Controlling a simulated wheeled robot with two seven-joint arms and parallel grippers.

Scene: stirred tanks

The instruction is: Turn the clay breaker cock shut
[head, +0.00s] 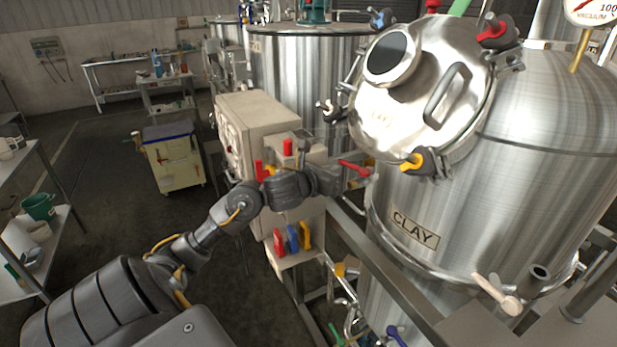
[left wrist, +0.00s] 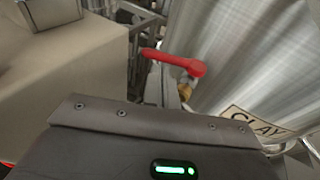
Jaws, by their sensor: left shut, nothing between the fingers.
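A cock with a red lever handle (head: 354,169) stands beside the steel tank (head: 455,205) labelled CLAY. I cannot read a label on the cock itself. In the left wrist view its red handle (left wrist: 172,62) lies nearly level, pointing left, over a brass body (left wrist: 185,92). My left gripper (head: 352,182) is shut and empty, close to the cock and just below the handle in the head view. I cannot tell whether they touch. In the left wrist view the grey gripper housing hides the fingers. My right gripper is not in view.
A beige box (head: 262,115) stands left of the tank, close to my left forearm. Red, blue and yellow handles (head: 292,240) sit below it. A grey rail (head: 385,265) runs along the tank. A pale lever (head: 496,294) is at lower right.

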